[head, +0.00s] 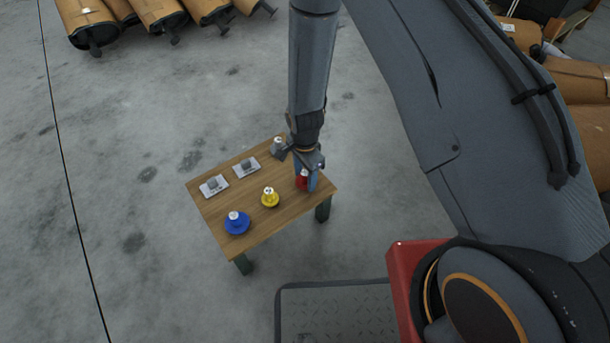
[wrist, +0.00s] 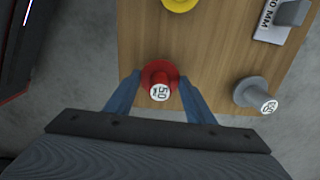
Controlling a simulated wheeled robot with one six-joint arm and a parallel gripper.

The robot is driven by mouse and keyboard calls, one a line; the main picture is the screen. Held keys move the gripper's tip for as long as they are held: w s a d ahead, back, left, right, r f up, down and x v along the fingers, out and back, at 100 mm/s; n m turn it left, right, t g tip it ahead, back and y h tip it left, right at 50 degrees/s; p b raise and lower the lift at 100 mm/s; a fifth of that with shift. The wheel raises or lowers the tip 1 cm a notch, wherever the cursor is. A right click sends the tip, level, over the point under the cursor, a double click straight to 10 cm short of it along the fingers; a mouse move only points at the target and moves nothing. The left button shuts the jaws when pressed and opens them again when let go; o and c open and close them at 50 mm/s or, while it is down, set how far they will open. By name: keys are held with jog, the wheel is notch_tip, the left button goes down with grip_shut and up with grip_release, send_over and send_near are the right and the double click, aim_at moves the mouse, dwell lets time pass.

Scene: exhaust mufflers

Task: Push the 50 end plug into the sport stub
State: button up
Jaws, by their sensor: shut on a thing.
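The 50 end plug (wrist: 160,80) is red with a white top that reads 50, in the middle of the wrist view. In the head view the red plug (head: 301,181) is at the right end of the wooden table, partly hidden by my gripper (head: 309,179). My gripper's blue fingers are shut on the plug from both sides. The plug appears to be at the table top; whether it is lifted cannot be told. Two white plates (head: 214,186) (head: 246,167) bear grey blocks; one plate (wrist: 271,29) shows "0 MM" in the wrist view. I cannot tell which part is the sport stub.
A yellow plug (head: 270,198) and a blue plug (head: 236,223) stand along the table's front. A grey plug (head: 279,147) with a numbered top stands close to my gripper. The wooden table (head: 255,226) has bare room between the pieces. Concrete floor surrounds it.

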aim_at(304, 174)
jog(key=o, duration=1)
jog(key=shift+f, duration=0.1)
jog(key=shift+o, duration=0.2)
jog(key=shift+b, duration=0.45)
jog(key=r+p, duration=0.1)
jog(key=r, duration=0.3)
jog(key=r+p, duration=0.2)
jog(key=r, duration=0.1)
jog(key=shift+s+a+r, duration=0.15)
jog(key=shift+s+r, duration=0.05)
jog(key=shift+r, duration=0.15)
notch_tip(304, 174, up, 10)
jog(key=s+a+n, duration=0.2)
jog(key=n, duration=0.2)
jog(key=s+d+r+n, duration=0.2)
jog(key=s+r+n, duration=1.1)
jog(key=s+r, duration=0.6)
notch_tip(304, 174, up, 3)
jog(key=shift+s+d+f+y, duration=0.1)
jog(key=shift+s+d+y, duration=0.1)
jog(key=shift+s+y, duration=0.1)
